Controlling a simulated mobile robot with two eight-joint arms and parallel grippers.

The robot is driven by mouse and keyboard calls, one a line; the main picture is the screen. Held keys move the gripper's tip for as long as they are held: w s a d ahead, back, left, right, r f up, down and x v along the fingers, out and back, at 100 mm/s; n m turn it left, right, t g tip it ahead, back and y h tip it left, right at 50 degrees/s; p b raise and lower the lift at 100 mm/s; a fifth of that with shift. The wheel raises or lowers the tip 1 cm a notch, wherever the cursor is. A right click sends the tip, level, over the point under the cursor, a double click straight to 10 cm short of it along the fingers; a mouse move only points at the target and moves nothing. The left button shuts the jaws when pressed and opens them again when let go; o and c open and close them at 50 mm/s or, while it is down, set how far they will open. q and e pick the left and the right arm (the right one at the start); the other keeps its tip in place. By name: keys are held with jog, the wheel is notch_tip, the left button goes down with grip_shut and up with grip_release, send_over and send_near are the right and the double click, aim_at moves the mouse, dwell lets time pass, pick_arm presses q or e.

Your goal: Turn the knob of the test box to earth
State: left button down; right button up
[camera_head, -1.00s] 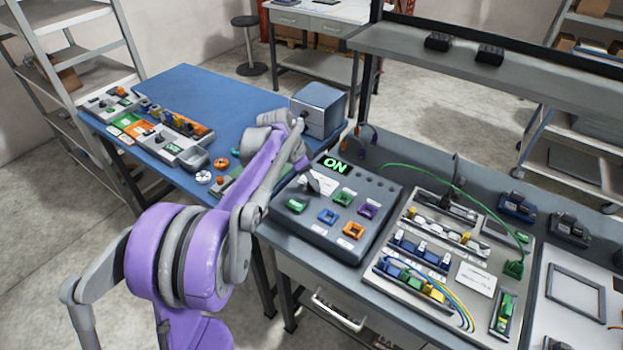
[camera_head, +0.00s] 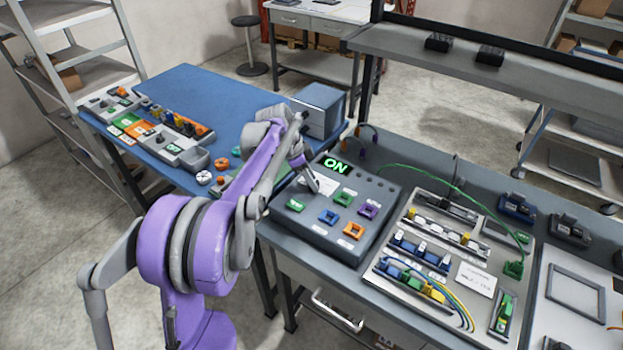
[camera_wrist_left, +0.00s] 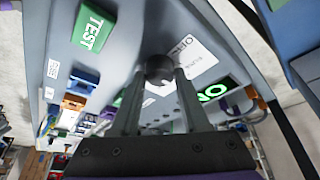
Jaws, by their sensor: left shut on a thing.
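The test box (camera_head: 330,238) is a grey sloped box with a lit green ON display (camera_head: 336,165), a green TEST button (camera_head: 295,204) and several coloured sockets. My left gripper (camera_head: 313,184) is over the upper left of its panel. In the left wrist view the gripper (camera_wrist_left: 158,82) is shut on the round dark knob (camera_wrist_left: 159,67), one finger on each side. The gripper mostly hides the knob in the head view.
To the right is a panel with wired terminal blocks (camera_head: 420,285). A grey-blue box (camera_head: 320,108) stands behind my left arm. A blue table (camera_head: 215,90) with modules is at the left.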

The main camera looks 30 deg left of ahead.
pick_arm(q)
jog(key=shift+c, duration=2)
grip_release()
jog(key=shift+r, duration=0.1)
jog(key=v, duration=1)
jog(key=shift+a+r, duration=0.15)
jog(key=shift+r, duration=0.15)
jog(key=shift+s, duration=0.1)
jog(key=s+d+f+n+t+y, duration=0.1)
jog(key=s+d+f+n, duration=0.4)
jog(key=s+d, duration=0.4)
jog(key=s+d+f+n+t+y, duration=0.1)
jog(key=s+d+f+n, duration=0.4)
jog(key=s, duration=1)
jog(key=d+f+y, duration=0.1)
jog(key=d+f, duration=0.1)
jog(key=d, duration=0.2)
jog(key=shift+d+t, duration=0.25)
jog(key=shift+t, duration=0.15)
